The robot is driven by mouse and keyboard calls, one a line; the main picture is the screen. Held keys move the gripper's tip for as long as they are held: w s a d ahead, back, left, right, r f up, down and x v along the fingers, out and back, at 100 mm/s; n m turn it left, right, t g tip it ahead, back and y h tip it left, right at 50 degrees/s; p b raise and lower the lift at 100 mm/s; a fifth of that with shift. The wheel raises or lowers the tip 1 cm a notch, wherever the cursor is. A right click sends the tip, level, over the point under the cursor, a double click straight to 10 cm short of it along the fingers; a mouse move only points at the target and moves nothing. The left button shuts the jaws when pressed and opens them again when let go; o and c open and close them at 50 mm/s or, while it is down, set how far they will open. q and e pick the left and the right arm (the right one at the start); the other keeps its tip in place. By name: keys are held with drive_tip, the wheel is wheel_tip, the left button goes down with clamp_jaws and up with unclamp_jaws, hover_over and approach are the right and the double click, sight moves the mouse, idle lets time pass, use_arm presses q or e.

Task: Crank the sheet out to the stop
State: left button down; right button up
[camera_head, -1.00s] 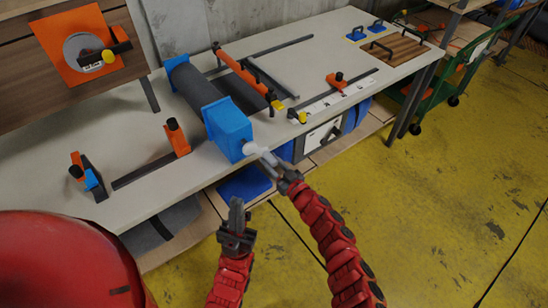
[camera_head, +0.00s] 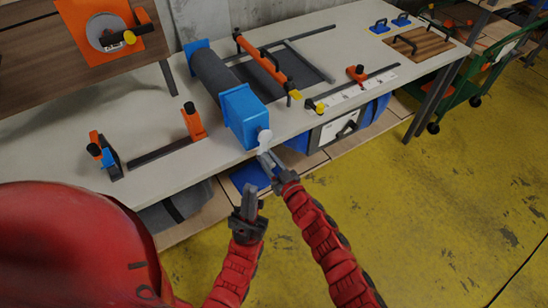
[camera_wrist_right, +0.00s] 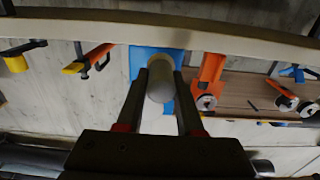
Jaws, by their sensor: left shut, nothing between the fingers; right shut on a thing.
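The dark grey sheet (camera_head: 295,66) runs right from a thick dark roll (camera_head: 214,76) held between blue end boxes, passing under an orange bar (camera_head: 262,62). The crank's pale handle (camera_head: 264,137) sticks out at the near blue box (camera_head: 243,112). My right gripper (camera_head: 266,160) is shut on this handle, which also shows between the fingers in the right wrist view (camera_wrist_right: 160,80). An orange block with a black knob (camera_head: 357,73) sits on a rail right of the sheet. My left gripper (camera_head: 251,190) is shut and empty, below the table edge.
Orange clamps (camera_head: 193,122) stand on the table (camera_head: 160,118) at left. A printed strip and a yellow knob (camera_head: 320,107) lie near the front edge. A wooden board (camera_head: 425,42) and blue handled pads (camera_head: 380,28) are at far right. The yellow floor in front is open.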

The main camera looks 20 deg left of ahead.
drive_tip(key=shift+s+a, duration=0.35)
drive_tip(key=shift+s, duration=0.2)
drive_tip(key=shift+s+a, duration=0.3)
drive_tip(key=shift+s, duration=0.2)
drive_tip(key=shift+s+a+r, duration=0.15)
drive_tip(key=shift+s+a, duration=0.2)
drive_tip(key=shift+s, duration=0.2)
drive_tip(key=shift+s+a+r+p, duration=0.3)
drive_tip(key=shift+s+r, duration=0.05)
drive_tip(key=shift+r, duration=0.3)
drive_tip(key=shift+s+a+r+p, duration=0.25)
drive_tip(key=shift+s+a+r, duration=0.05)
drive_tip(key=shift+r, duration=0.35)
drive_tip(key=o, duration=1)
drive_tip(key=shift+s+a, duration=0.1)
drive_tip(key=shift+s, duration=0.05)
drive_tip(key=o, duration=0.4)
drive_tip(key=shift+p+v, duration=0.75)
drive_tip(key=shift+v, duration=3.75)
